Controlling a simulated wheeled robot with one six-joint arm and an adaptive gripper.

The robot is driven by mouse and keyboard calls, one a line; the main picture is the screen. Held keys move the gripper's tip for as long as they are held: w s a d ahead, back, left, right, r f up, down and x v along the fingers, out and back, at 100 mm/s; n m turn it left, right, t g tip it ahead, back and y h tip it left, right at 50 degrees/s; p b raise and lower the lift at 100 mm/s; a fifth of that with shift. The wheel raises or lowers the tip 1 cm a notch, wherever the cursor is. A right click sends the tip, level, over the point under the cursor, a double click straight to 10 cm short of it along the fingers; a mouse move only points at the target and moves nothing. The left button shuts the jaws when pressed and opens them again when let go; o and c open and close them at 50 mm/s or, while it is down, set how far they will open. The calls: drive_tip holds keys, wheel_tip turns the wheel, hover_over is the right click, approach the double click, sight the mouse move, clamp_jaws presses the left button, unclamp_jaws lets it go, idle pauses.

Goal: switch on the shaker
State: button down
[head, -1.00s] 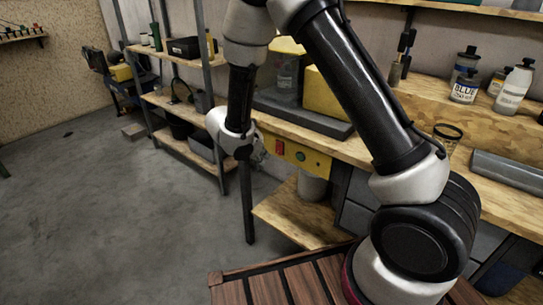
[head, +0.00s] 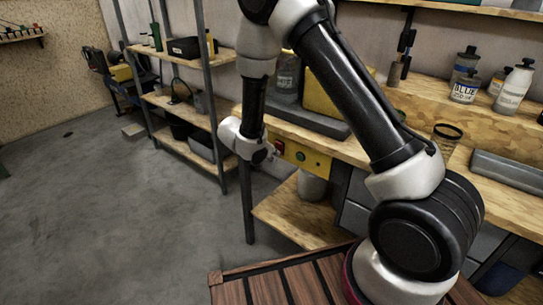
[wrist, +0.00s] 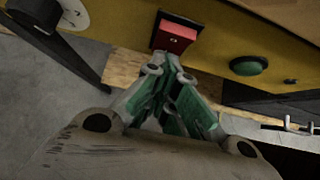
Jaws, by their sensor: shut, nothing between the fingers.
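The shaker's yellow front panel (head: 318,162) shows on the bench edge in the head view, with a green round button (head: 300,156) on it. In the wrist view the panel (wrist: 215,62) carries a red rocker switch (wrist: 178,37) in a dark frame, a green button (wrist: 248,66) to its right and a dial (wrist: 72,14) at upper left. My gripper (wrist: 168,68) is shut and empty, its tips just below the red switch in the picture. I cannot tell whether they touch it. In the head view my wrist hides the fingers.
The wooden bench (head: 410,115) holds bottles (head: 514,88), a mesh cup (head: 446,136) and a grey block (head: 508,170) on the right. A metal-post shelf (head: 180,100) stands to the left. The grey floor (head: 110,220) is open at left.

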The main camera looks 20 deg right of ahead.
drive_tip(key=shift+w+d+f, duration=0.15)
drive_tip(key=shift+d, duration=0.05)
idle(0.3)
